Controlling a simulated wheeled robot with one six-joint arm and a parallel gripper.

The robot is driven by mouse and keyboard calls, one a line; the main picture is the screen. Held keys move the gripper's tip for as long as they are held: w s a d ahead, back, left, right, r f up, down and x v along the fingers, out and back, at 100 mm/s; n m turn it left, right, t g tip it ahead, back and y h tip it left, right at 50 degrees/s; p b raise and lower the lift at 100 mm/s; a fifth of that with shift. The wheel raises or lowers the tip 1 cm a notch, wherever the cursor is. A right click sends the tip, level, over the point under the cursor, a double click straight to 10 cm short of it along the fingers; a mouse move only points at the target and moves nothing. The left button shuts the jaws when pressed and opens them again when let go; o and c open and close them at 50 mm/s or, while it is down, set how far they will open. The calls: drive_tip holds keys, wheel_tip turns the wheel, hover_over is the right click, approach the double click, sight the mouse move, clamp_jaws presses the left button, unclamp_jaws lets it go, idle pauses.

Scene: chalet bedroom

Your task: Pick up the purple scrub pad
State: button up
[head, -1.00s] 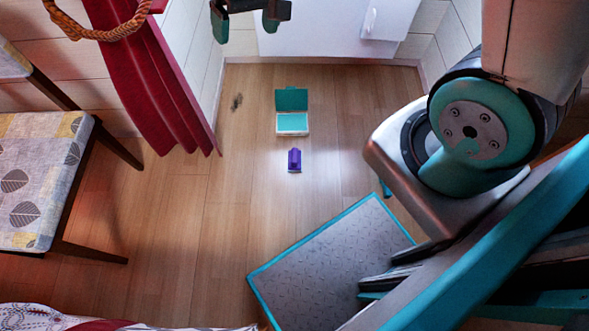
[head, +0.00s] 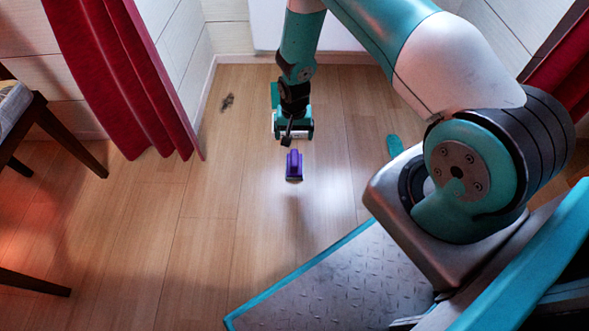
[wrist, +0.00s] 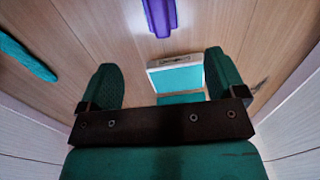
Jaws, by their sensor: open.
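The purple scrub pad (head: 294,165) lies on the wooden floor in the middle of the head view. In the wrist view the pad (wrist: 160,17) is at the top edge, partly cut off. My gripper (wrist: 163,80) is open and empty, its two dark green fingers spread apart. In the head view my gripper (head: 293,112) hangs beyond the pad, on its wall side, overlapping a teal and white box. The pad is not between the fingers.
The teal and white box (wrist: 176,75) stands close to the pad, partly hidden by my arm in the head view. A teal oblong item (head: 394,146) lies to the right. A red curtain (head: 125,80) and dark wooden legs (head: 60,135) are at left.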

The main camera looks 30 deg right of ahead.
sight(294, 157)
wheel_tip(294, 157, down, 10)
drive_tip(key=b, duration=0.5)
wheel_tip(294, 157, down, 5)
drive_tip(key=b, duration=0.5)
drive_tip(key=shift+f, duration=0.2)
drive_tip(key=shift+r, duration=0.1)
drive_tip(key=shift+c, duration=0.2)
drive_tip(key=c, duration=1.1)
drive_tip(key=shift+o, duration=0.2)
drive_tip(key=shift+r, duration=0.1)
